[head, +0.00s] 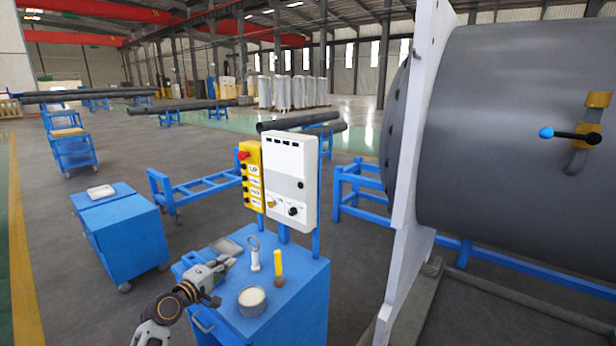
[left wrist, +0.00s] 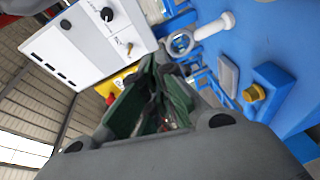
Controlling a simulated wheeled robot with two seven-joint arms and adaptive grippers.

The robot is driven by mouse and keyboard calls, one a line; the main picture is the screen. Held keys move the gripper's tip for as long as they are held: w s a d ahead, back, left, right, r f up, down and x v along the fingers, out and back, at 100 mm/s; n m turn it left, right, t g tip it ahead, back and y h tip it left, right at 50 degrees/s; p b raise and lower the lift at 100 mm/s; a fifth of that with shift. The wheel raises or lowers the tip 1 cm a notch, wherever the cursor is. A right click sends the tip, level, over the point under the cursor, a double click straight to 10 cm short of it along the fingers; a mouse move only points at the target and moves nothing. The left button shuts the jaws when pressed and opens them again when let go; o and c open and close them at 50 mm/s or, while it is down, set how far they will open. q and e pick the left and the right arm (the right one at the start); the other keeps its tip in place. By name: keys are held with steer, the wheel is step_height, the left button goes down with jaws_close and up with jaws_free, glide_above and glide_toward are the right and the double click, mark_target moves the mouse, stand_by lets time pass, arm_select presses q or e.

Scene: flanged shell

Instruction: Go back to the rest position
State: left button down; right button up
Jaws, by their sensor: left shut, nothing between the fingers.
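My left gripper (head: 222,270) is over the left side of the blue cabinet top (head: 310,285) in the head view. Its fingers are together with nothing between them; in the left wrist view the green-padded fingers (left wrist: 150,105) fill the middle. It is left of a white tool with a ring end (head: 254,255), apart from it in the head view. The same tool shows in the left wrist view (left wrist: 210,27). My right gripper is not in either view.
A yellow-handled tool (head: 278,266) and a round tin (head: 251,299) stand on the cabinet. A white control box (head: 290,180) and yellow button panel (head: 250,178) rise behind. The large grey flanged shell (head: 510,130) stands at right. Another blue cabinet (head: 120,232) is at left.

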arm_select(q)
steer(key=s+d+f+m+g+y, duration=0.1)
steer(key=s+d+f+m+g, duration=0.25)
steer(key=s+f, duration=0.45)
steer(key=s+d+f+m+g+y, duration=0.1)
steer(key=s+d+f+m+g, duration=0.2)
steer(key=s+f+m, duration=0.5)
steer(key=s+a+m+g+y, duration=0.25)
steer(key=s+g+y, duration=0.2)
steer(key=s, duration=1.75)
steer(key=s+a+f+g, duration=0.1)
steer(key=s+f+g, duration=0.15)
steer(key=f, duration=3.25)
steer(key=s+a+f, duration=0.2)
steer(key=s+f, duration=0.7)
steer(key=s, duration=0.2)
steer(key=s+a+f, duration=0.2)
steer(key=s+f, duration=0.7)
steer(key=s, duration=0.2)
steer(key=shift+s+f+g, duration=0.3)
steer(key=shift+f+g, duration=0.05)
steer(key=shift+g, duration=0.1)
